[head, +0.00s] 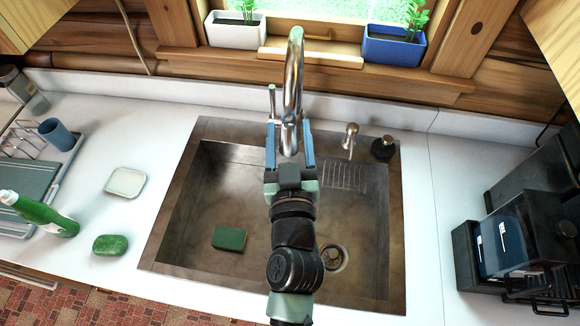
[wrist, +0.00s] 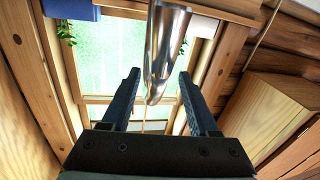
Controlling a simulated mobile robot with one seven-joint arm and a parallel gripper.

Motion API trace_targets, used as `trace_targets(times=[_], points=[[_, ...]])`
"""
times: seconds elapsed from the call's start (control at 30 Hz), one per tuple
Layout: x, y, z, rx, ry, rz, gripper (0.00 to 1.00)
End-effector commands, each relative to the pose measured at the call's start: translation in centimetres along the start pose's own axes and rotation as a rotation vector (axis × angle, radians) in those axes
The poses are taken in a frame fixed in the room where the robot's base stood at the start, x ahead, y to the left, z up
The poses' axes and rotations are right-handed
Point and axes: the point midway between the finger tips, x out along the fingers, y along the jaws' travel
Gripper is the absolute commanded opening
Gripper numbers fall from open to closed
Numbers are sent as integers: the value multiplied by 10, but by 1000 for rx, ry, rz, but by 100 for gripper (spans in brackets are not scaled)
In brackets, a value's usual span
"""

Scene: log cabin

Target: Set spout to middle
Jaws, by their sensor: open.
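The chrome spout (head: 293,85) rises behind the sink and arches forward over the basin, near the middle of the sink's width. A slim lever handle (head: 272,101) stands just left of the spout's base. My gripper (head: 290,139) is open, with one blue finger on each side of the spout's lower end. In the wrist view the spout (wrist: 166,55) hangs between the two dark fingertips (wrist: 159,80), with visible space on both sides. I cannot tell whether either finger touches it. My arm hides part of the sink's middle.
The brown sink (head: 185,215) holds a green sponge (head: 230,238) and a drain (head: 333,257). A soap dispenser (head: 349,140) stands right of the spout. A green bottle (head: 42,215) lies on the left counter, and a coffee machine (head: 515,240) stands right.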

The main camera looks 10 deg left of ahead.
Motion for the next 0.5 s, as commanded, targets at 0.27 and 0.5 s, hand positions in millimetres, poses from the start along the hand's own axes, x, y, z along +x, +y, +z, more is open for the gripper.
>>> trace_targets(times=[0.27, 0.5], points=[[-48, -1, 4, -2, -2, -2, 61], [-68, -1, 2, 0, -1, -3, 61]])
